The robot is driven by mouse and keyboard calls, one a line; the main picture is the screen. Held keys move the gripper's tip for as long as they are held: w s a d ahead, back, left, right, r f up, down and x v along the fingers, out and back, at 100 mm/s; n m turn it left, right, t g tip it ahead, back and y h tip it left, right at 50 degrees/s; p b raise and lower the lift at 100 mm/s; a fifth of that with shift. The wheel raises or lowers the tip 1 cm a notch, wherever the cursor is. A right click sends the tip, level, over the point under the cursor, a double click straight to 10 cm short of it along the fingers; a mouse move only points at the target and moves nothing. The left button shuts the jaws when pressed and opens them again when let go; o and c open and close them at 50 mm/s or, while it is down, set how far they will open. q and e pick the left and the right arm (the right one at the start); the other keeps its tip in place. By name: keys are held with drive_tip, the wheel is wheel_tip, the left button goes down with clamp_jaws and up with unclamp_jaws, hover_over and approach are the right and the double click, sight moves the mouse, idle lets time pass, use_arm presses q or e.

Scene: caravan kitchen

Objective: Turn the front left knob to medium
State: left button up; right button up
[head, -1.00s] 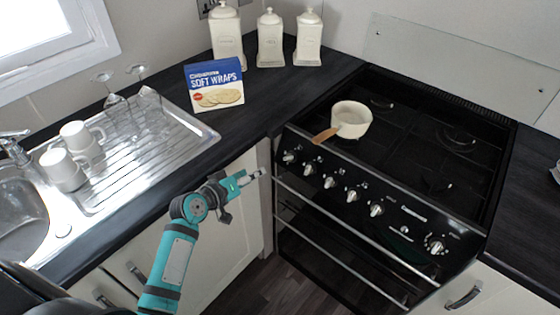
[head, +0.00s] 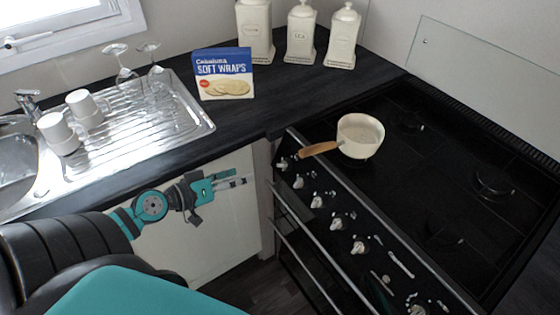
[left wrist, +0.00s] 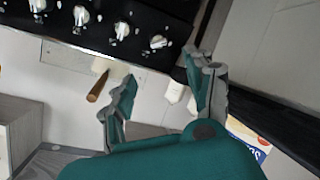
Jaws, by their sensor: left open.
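The black cooker has a row of silver knobs along its front panel. The leftmost knob (head: 282,163) is nearest the corner cabinet, with another knob (head: 298,181) beside it; which burner each serves cannot be told. Knob pointer angles are too small to read surely. My left gripper (head: 238,179) is open and empty, in front of the white cabinet door, left of the knobs and apart from them. In the left wrist view, its spread fingers (left wrist: 162,70) show below the knob row, with an end knob (left wrist: 157,42) just above the gap. My right gripper is not in view.
A cream saucepan (head: 360,136) stands on the hob, its wooden handle (head: 319,149) reaching over the front edge above the knobs. An oven rail (head: 296,238) runs below the panel. A wraps box (head: 224,75) and mugs stand on the left worktop.

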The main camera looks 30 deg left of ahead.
sight(280, 165)
use_arm(q)
drive_tip(key=p+x, duration=0.3)
drive_tip(key=x, duration=1.1)
drive_tip(key=shift+d+f, duration=0.1)
drive_tip(key=shift+c, duration=0.3)
drive_tip(key=c, duration=0.5)
clamp_jaws()
drive_tip(key=shift+n+p, duration=0.5)
drive_tip(key=shift+p, duration=0.1)
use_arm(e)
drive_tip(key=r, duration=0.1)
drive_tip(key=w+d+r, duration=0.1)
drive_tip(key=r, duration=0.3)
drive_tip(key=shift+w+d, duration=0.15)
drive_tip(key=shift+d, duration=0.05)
